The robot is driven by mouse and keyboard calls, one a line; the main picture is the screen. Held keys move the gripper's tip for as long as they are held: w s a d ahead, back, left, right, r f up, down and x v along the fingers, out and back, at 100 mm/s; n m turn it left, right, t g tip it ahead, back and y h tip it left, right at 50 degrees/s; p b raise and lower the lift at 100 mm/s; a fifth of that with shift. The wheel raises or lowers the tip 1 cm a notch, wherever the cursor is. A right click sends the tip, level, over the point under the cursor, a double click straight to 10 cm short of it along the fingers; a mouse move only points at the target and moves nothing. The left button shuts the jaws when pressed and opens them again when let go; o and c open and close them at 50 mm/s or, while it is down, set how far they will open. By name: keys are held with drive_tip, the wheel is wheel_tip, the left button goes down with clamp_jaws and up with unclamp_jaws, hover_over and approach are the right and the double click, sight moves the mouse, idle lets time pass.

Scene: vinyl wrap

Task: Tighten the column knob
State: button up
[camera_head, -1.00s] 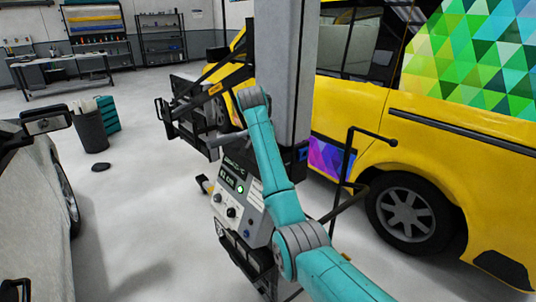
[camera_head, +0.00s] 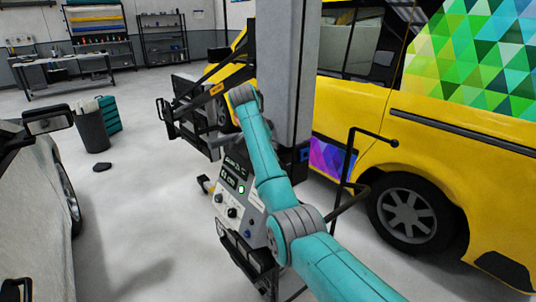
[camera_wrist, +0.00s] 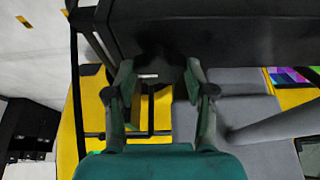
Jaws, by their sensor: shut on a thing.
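The column knob (camera_wrist: 158,62) is a dark, lobed knob on the underside or face of a black housing (camera_wrist: 225,30) in the wrist view. My gripper (camera_wrist: 160,80) has a teal finger on each side of it and is shut on it. In the head view my teal arm reaches up to the black carriage at the grey column (camera_head: 292,70). My gripper and the knob are hidden there behind my wrist and the carriage parts.
Black bars (camera_head: 352,165) stick out to the right of the column. A yellow van (camera_head: 470,150) is close at the right, a pale car (camera_head: 30,200) at the left. The floor between is mostly clear.

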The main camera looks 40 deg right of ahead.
drive_tip(key=shift+f, duration=0.1)
drive_tip(key=o, duration=1.2)
drive_tip(key=shift+c, duration=0.2)
drive_tip(key=shift+n, duration=0.3)
